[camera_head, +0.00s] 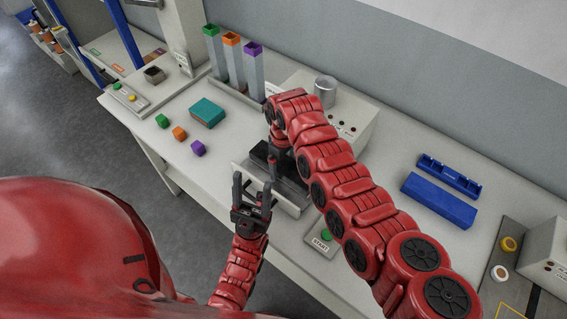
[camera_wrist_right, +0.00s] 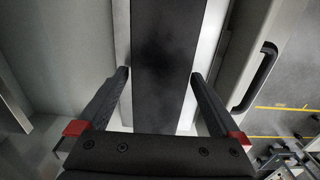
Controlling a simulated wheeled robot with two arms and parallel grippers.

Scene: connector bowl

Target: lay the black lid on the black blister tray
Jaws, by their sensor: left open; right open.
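A flat black slab (camera_wrist_right: 165,50) fills the middle of the right wrist view, lying in a pale metal bed. It looks like the black lid; I cannot make out the black blister tray apart from it. In the head view the black piece (camera_head: 260,154) shows partly, at the front of the grey machine, mostly behind my right arm. My right gripper (camera_wrist_right: 160,76) is open, with one finger on each side of the slab; I cannot tell whether they touch it. My left gripper (camera_head: 252,187) is open and empty, in front of the machine, fingers pointing up.
A blue tray (camera_head: 447,175) and blue block (camera_head: 438,201) lie on the right. A START button box (camera_head: 322,238) is near the front edge. A teal box (camera_head: 208,112), small coloured cubes (camera_head: 179,133) and upright tubes (camera_head: 233,62) stand left.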

